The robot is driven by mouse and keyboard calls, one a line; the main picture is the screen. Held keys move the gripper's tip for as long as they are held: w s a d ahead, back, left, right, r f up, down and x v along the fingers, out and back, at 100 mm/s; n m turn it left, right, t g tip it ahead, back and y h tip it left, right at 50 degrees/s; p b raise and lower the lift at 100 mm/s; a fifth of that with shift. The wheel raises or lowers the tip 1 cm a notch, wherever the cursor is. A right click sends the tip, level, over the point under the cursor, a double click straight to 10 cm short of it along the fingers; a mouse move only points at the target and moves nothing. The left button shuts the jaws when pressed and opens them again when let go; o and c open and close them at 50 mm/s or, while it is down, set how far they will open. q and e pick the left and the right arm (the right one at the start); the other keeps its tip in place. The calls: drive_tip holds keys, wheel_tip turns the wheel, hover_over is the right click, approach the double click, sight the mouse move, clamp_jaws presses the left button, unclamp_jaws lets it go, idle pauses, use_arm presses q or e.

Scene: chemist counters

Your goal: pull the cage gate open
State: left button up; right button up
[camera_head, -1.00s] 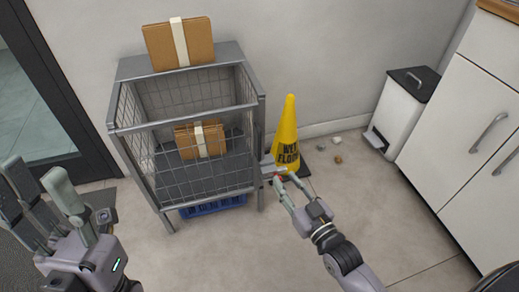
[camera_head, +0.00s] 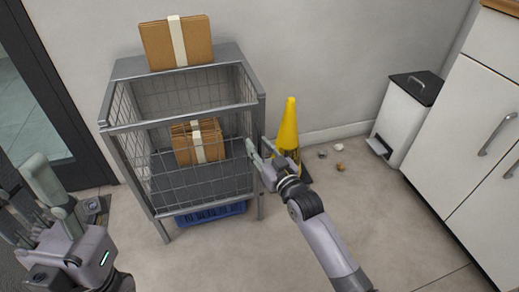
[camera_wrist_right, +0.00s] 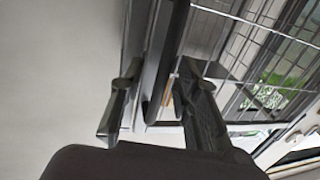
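The cage gate (camera_head: 205,189) is the wire-mesh front of a grey metal cage cart (camera_head: 130,128). It looks shut in the head view. My right gripper (camera_head: 262,150) is at the cart's front right edge. In the right wrist view my right gripper's fingers (camera_wrist_right: 158,88) stand apart, one on each side of a dark upright bar (camera_wrist_right: 166,55). I cannot tell whether they touch it. Mesh (camera_wrist_right: 260,35) shows to the right of the bar. My left gripper (camera_head: 28,195) is open and empty at the lower left, away from the cart.
A box (camera_head: 155,47) lies on the cart's top and another (camera_head: 183,150) sits inside. A blue crate (camera_head: 210,214) is under the cart. A yellow cone (camera_head: 289,125) stands just behind my right gripper, partly hidden. A white bin (camera_head: 402,125) and cabinets (camera_head: 440,150) are at right. Floor in front is clear.

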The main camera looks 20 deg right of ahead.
drive_tip(key=shift+c, duration=0.2)
clamp_jaws()
idle(0.7)
